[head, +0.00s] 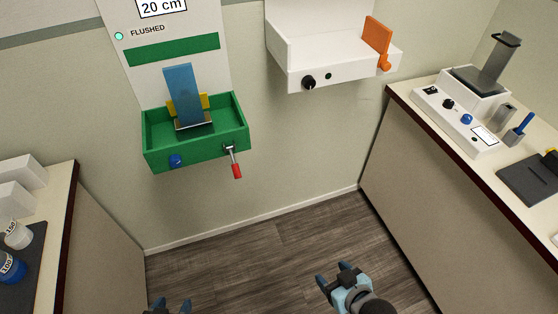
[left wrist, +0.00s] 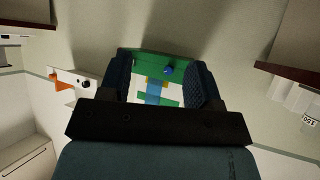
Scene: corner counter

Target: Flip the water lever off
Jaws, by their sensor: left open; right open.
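A lever with a grey stem and red handle (head: 236,169) hangs from the front right of a green wall-mounted basin (head: 200,150), its handle pointing down. A blue knob (head: 175,160) is on the basin's front left. The basin also shows upside down between my left fingers in the left wrist view (left wrist: 150,58), where I cannot make out the lever clearly. My left gripper (head: 171,304) is open and empty at the bottom edge, well below and apart from the basin. My right gripper (head: 334,273) is open and empty over the floor, apart from everything.
A blue panel (head: 180,90) stands in the basin, below a "FLUSHED" sign with a lit light. A white wall unit (head: 325,55) with an orange lever (head: 378,42) is to the right. Counters stand left (head: 60,200) and right (head: 420,190), with clear floor between.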

